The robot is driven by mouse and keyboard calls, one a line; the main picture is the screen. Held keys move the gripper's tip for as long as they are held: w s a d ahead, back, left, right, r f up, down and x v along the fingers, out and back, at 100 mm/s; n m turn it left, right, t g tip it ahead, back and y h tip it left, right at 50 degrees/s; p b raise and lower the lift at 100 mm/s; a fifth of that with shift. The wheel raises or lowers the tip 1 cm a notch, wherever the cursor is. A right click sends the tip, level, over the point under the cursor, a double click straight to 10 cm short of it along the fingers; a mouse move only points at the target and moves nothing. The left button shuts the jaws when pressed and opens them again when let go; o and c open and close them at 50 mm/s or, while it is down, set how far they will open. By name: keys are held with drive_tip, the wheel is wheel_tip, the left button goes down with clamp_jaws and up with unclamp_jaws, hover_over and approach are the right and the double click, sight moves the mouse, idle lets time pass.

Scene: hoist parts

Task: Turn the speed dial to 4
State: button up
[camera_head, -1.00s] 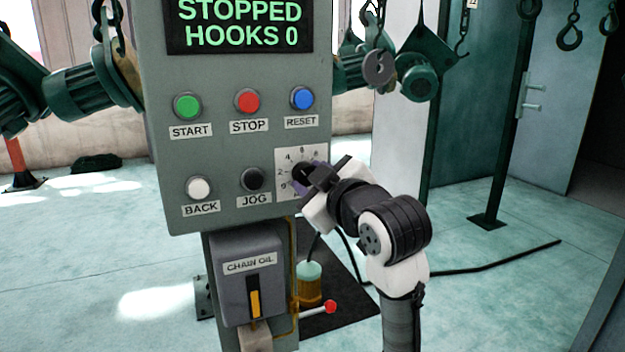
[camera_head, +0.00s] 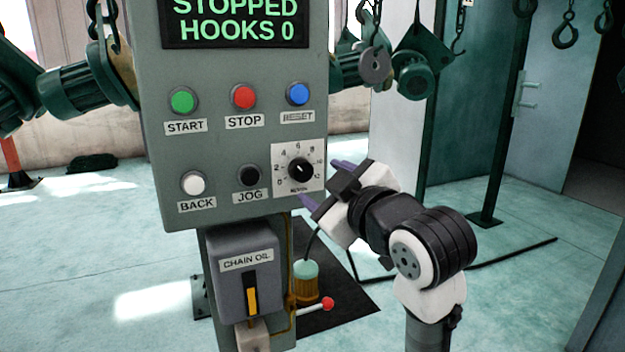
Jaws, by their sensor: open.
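The speed dial (camera_head: 301,169) is a round black knob on a white plate marked 0 to 10, at the lower right of the grey control panel. Its face is now uncovered. A small white mark shows on the knob, but it is too small to tell surely which number it points at. The 4 is at the plate's upper left. My gripper (camera_head: 325,182) is open and empty, just right of the dial and apart from the knob.
The panel (camera_head: 225,150) has green, red, blue, white and black buttons left of and above the dial. Its screen (camera_head: 238,22) reads STOPPED, HOOKS 0. A chain oil box (camera_head: 245,275) and a red-knobbed lever (camera_head: 327,304) sit below.

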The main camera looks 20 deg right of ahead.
drive_tip(key=s, duration=0.8)
drive_tip(key=shift+d+r, duration=0.25)
drive_tip(key=shift+d, duration=0.15)
drive_tip(key=shift+w, duration=0.1)
